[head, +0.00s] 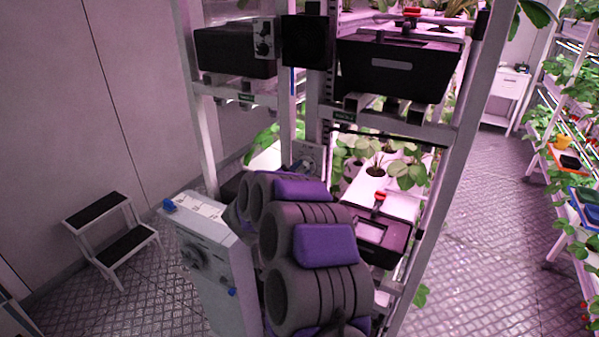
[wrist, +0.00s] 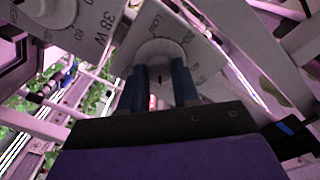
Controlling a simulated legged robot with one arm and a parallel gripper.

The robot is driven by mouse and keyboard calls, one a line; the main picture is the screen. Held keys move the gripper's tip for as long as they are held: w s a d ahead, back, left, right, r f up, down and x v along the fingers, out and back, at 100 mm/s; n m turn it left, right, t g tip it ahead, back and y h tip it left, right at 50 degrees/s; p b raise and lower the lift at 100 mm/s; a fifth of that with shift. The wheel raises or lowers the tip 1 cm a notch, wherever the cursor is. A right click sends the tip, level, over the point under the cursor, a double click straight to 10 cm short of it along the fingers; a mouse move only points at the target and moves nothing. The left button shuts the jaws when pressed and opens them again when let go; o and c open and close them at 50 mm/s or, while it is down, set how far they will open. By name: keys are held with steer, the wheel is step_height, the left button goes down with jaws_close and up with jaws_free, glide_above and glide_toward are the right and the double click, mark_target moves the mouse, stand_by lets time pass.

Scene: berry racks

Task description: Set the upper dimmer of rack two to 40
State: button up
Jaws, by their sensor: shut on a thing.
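In the wrist view, the two blue fingers of my gripper (wrist: 160,76) are closed on a round pale dimmer knob (wrist: 160,49), one finger on each side. The knob sits on a light grey dimmer panel (wrist: 197,60) with printed marks around it, seen tilted. The knob's pointer and exact setting cannot be read. A second panel with its own knob (wrist: 50,10) shows at the upper left, marked "38 W". In the head view, a pale panel (head: 308,154) shows just beyond my arm, partly covered.
The white rack frame (head: 458,150) stands close around my arm, with dark bins (head: 400,68) above and plants below. A small control box (head: 264,38) hangs higher up. A step stool (head: 110,235) stands at the left. The aisle floor (head: 480,240) on the right is clear.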

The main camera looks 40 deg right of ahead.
steer(key=c, duration=0.3)
steer(key=shift+p, duration=0.55)
steer(key=n+p, duration=0.3)
steer(key=p, duration=0.1)
steer(key=shift+r+p, duration=0.2)
steer(key=shift+p, duration=0.2)
steer(key=n+p, duration=0.3)
steer(key=p, duration=0.2)
steer(key=shift+n+p, duration=0.3)
steer(key=n+p, duration=0.4)
steer(key=p, duration=0.2)
steer(key=shift+n, duration=0.3)
steer(key=n+p, duration=0.4)
steer(key=n, duration=0.1)
steer(key=shift+f+p, duration=0.25)
steer(key=shift+p, duration=0.05)
